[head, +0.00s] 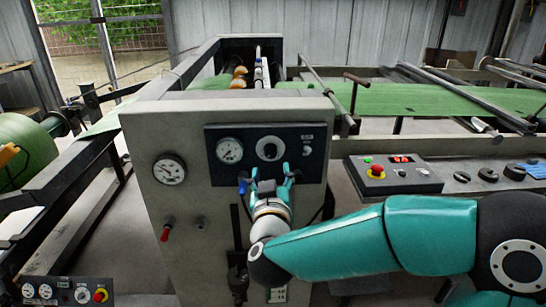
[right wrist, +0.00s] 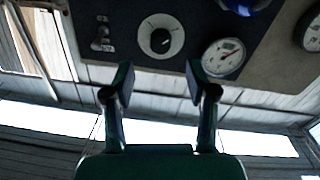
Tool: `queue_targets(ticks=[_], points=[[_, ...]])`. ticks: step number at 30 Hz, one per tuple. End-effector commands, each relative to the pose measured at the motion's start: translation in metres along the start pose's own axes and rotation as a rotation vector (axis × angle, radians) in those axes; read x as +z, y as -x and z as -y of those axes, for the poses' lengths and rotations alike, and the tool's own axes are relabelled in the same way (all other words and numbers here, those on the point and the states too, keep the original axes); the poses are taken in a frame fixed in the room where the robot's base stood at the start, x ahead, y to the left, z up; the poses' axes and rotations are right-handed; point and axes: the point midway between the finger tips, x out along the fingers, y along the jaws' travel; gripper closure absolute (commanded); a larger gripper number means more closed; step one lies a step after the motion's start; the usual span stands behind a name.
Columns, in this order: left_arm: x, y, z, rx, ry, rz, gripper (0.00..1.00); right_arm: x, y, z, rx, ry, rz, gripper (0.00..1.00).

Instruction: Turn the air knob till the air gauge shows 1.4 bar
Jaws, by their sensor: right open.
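The dark control panel (head: 215,175) on the grey machine cabinet carries a round white gauge (head: 229,151) and, to its right, a black knob on a white dial (head: 269,148). In the right wrist view the knob (right wrist: 160,40) and the gauge (right wrist: 223,57) show close up; the gauge's reading is too small to tell. My right gripper (head: 267,178) is open and empty just below the knob in the head view. In the right wrist view its fingers (right wrist: 158,82) are spread apart, not touching the knob. My left gripper is not in view.
A switch (head: 307,145) sits right of the knob. A second gauge (head: 169,170) and a red-tipped lever (head: 166,232) are on the cabinet's left. A grey control box (head: 395,176) with a red display stands at right. Green sacking (head: 420,98) runs behind.

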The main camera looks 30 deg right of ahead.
Motion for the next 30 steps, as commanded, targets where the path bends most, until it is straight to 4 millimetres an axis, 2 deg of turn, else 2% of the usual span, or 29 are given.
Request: queue_targets(ticks=[1, 6, 12, 17, 25, 30], points=[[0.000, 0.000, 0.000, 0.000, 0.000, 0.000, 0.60, 0.001, -0.012, -0.001, 0.004, 0.000, 0.002, 0.43], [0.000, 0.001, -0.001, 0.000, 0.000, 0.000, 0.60, 0.000, -0.046, -0.001, 0.003, 0.000, 0.002, 0.43], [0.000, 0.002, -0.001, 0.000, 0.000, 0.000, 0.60, 0.001, -0.071, 0.000, 0.000, 0.001, 0.001, 0.43], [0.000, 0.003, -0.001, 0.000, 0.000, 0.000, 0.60, 0.000, -0.078, 0.000, -0.001, 0.000, 0.000, 0.43], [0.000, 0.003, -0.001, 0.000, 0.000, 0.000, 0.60, 0.000, -0.079, 0.000, -0.001, 0.000, 0.000, 0.43], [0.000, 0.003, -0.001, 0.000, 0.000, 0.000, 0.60, 0.000, -0.079, 0.000, -0.001, 0.000, 0.000, 0.71]])
